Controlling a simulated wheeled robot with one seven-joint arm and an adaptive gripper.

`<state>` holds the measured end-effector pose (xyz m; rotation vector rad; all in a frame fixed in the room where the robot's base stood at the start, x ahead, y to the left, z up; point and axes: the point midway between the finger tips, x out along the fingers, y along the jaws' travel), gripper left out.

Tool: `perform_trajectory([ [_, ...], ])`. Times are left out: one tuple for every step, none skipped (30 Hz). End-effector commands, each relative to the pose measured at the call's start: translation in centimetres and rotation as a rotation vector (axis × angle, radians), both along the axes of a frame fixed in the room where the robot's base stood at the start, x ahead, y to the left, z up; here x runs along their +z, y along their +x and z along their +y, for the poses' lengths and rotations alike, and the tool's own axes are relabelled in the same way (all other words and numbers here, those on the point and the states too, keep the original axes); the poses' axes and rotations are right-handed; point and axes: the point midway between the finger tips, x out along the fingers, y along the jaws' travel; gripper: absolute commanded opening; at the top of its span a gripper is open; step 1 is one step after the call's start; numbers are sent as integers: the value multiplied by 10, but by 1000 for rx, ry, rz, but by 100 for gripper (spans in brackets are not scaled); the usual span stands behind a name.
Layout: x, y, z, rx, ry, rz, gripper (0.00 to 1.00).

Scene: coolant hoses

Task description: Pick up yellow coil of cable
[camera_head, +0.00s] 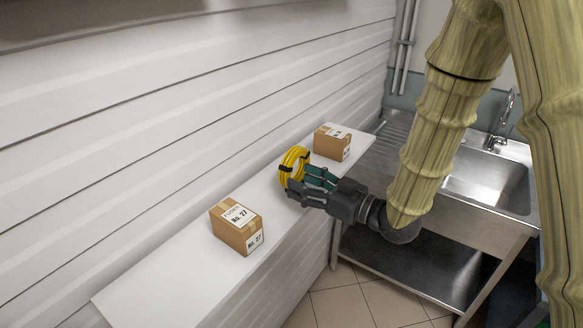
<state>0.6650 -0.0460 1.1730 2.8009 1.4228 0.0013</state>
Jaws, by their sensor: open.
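The yellow coil of cable (293,161) is a ring of several loops with dark ties. It is at the white shelf (175,284), between two cardboard boxes. My gripper (294,182) reaches in from the right, its fingers pointing left at the coil. The fingers are open, and they overlap the coil's lower right part in this view. I cannot tell whether they touch it or whether the coil's side lies between them. The lower part of the coil is partly hidden by the fingers.
A cardboard box (237,226) stands on the shelf nearer to me, and another box (332,143) stands farther along it. A white panelled wall (150,130) runs behind the shelf. A steel sink (490,180) with a tap is at the right. Bare shelf lies at the near left end.

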Motion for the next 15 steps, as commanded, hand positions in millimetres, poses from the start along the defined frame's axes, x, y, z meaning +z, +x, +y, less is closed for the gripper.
perform_trajectory([
  [0,1,2,1,0,0,53],
  [0,1,3,1,0,0,53],
  [0,2,4,2,-1,1,53],
  [0,3,5,2,-1,1,53],
  [1,4,6,2,-1,1,53],
  [1,5,8,3,-1,1,53],
  [1,6,10,3,-2,1,53],
  [2,8,12,3,-2,1,53],
  [2,10,15,3,-2,1,53],
  [2,12,17,3,-2,1,53],
  [3,14,20,4,-2,1,53],
  [3,17,24,4,-1,2,53],
  [3,19,26,4,-1,2,53],
  [3,21,29,4,-1,2,53],
  [3,25,34,4,-2,1,53],
])
